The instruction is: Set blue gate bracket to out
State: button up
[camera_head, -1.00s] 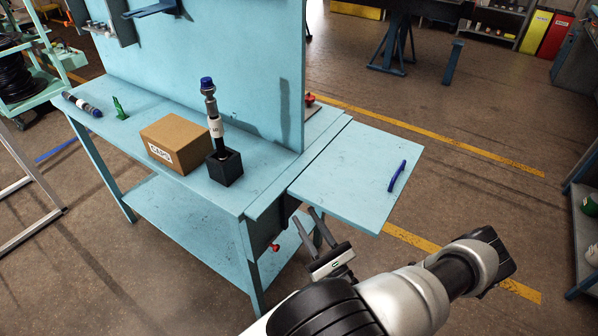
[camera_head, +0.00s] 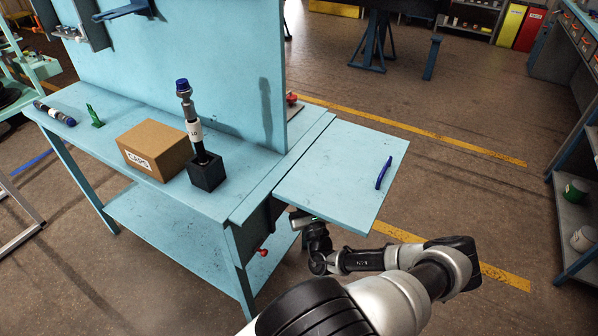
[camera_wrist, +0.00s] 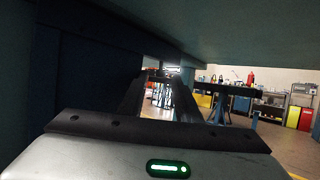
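A light blue side leaf (camera_head: 345,170) stands out level from the right end of the workbench. Under it, against the bench end, is a dark blue part (camera_head: 274,212) that may be the blue gate bracket; shadow and the leaf hide most of it. In the wrist view a dark blue panel (camera_wrist: 80,75) fills the left side; I cannot tell whether it is the bracket. My gripper (camera_head: 298,217) is under the leaf's front edge, partly hidden. In the wrist view my gripper (camera_wrist: 160,90) has its fingers apart, with only background visible between them.
A CAPS box (camera_head: 155,150) and a hose fitting in a black block (camera_head: 206,171) stand on the bench. The floor to the right is open.

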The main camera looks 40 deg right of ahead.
jog(key=shift+x, duration=1.8)
grip_shut()
